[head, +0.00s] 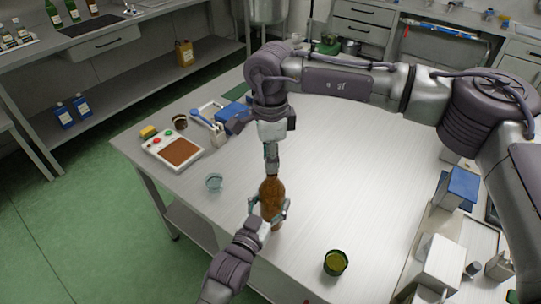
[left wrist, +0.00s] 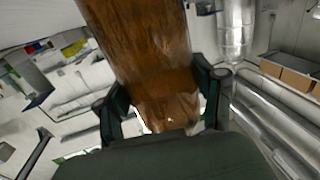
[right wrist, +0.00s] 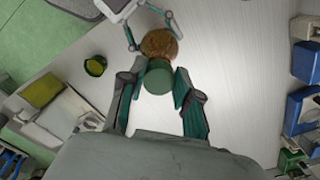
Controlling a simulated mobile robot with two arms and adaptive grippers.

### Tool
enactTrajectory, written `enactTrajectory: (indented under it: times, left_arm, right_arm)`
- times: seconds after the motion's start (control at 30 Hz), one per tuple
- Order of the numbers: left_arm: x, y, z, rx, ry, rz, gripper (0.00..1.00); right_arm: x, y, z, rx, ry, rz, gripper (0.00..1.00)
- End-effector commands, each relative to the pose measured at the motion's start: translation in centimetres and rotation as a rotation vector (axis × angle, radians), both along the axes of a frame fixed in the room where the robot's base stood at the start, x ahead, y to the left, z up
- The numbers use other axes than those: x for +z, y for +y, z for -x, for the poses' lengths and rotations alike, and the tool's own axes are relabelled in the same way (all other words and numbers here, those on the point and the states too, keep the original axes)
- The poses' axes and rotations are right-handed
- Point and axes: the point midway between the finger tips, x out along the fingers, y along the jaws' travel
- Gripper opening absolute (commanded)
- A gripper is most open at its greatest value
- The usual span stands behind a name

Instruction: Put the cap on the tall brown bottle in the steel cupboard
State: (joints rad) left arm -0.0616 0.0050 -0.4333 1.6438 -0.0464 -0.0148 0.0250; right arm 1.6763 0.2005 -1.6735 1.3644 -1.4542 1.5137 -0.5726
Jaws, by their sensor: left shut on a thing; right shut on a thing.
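The tall brown bottle (head: 272,198) stands about upright at the near left part of the white table. My left gripper (head: 270,212) is shut around it from the near side. In the left wrist view the bottle (left wrist: 150,60) fills the middle, between both fingers. My right gripper (head: 271,158) is directly above the bottle, pointing down. In the right wrist view it is shut on the green cap (right wrist: 159,77), with the bottle's brown shoulder (right wrist: 158,44) just beyond. I cannot tell whether cap and bottle neck touch. I cannot make out the steel cupboard for certain.
A green cup (head: 335,262) stands to the right, near the front. Blue and white boxes (head: 460,187) line the right side. The table's middle is clear.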

Motion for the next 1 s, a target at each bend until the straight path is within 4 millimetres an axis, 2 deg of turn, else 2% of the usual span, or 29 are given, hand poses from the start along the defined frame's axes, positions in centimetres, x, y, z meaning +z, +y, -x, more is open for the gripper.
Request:
enactTrajectory:
  times: [0.57, 0.6, 0.7, 0.83, 1.0]
  left_arm:
    - [0.0, 0.0, 0.0, 0.000, 0.001, 0.000, 0.06]
    - [0.0, 0.0, 0.0, 0.000, 0.001, 0.000, 0.00]
    - [0.0, 0.0, 0.0, 0.000, 0.001, 0.000, 0.00]
    - [0.0, 0.0, 0.0, 0.000, 0.001, 0.000, 0.00]
    - [0.0, 0.0, 0.0, 0.000, 0.001, 0.000, 0.00]
  right_arm:
    - [-1.1, 0.0, 0.0, 0.000, 0.000, 0.000, 0.20]
    - [-1.2, 0.0, 0.0, 0.000, 0.000, 0.000, 0.20]
    - [-1.1, 0.0, 0.0, -0.025, 0.000, 0.000, 0.20]
    - [-1.1, 0.0, -0.1, -0.203, 0.000, -0.001, 0.20]
    - [-1.1, 0.0, -0.3, -0.615, 0.000, 0.000, 0.20]
